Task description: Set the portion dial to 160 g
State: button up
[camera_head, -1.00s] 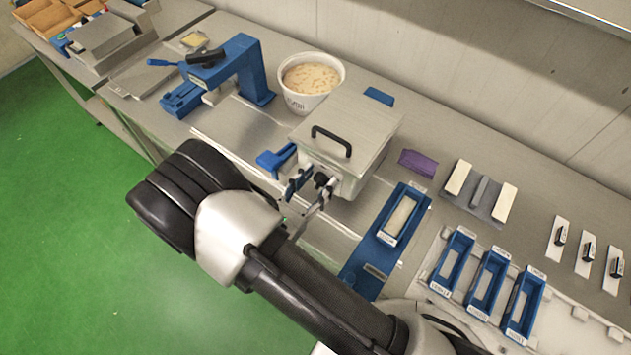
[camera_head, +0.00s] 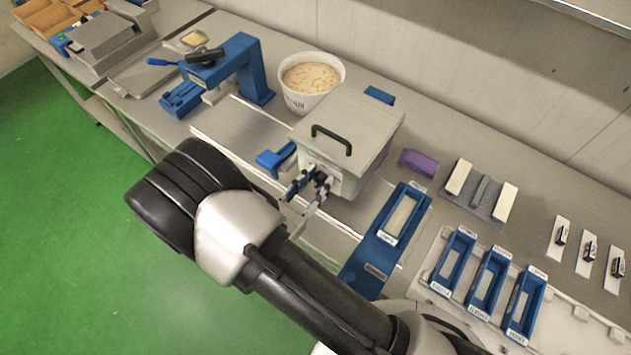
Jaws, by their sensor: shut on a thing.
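The steel kettle box (camera_head: 345,135) with a black lid handle stands at the middle of the bench. On its front face is a small black knob, the portion dial (camera_head: 322,180), mostly covered by my fingers. My gripper (camera_head: 318,184) is at that face with its fingers around the dial, shut on it. The dial's marks and its pointer cannot be read from here. A blue spout (camera_head: 277,158) sticks out at the left of the box.
A white bucket of nougat mix (camera_head: 311,80) stands behind the box. A blue press (camera_head: 232,72) is at the left. A blue tray (camera_head: 403,216), a purple block (camera_head: 418,163) and several labelled blue moulds (camera_head: 487,279) lie to the right.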

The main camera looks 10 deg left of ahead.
jog(key=m+b, duration=0.3)
jog(key=m, duration=0.1)
jog(key=m+b, duration=0.2)
jog(key=shift+s+d+f+b, duration=0.1)
jog(key=shift+d+f+b, duration=0.15)
jog(key=shift+f+b, duration=0.05)
jog(key=m+b, duration=0.3)
jog(key=m, duration=0.1)
jog(key=shift+d+f+b, duration=0.1)
jog(key=shift+b, duration=0.3)
jog(key=shift+m+b, duration=0.65)
jog(key=shift+m, duration=0.05)
jog(key=o, duration=0.9)
jog(key=shift+s, duration=0.15)
jog(key=v, duration=1.2)
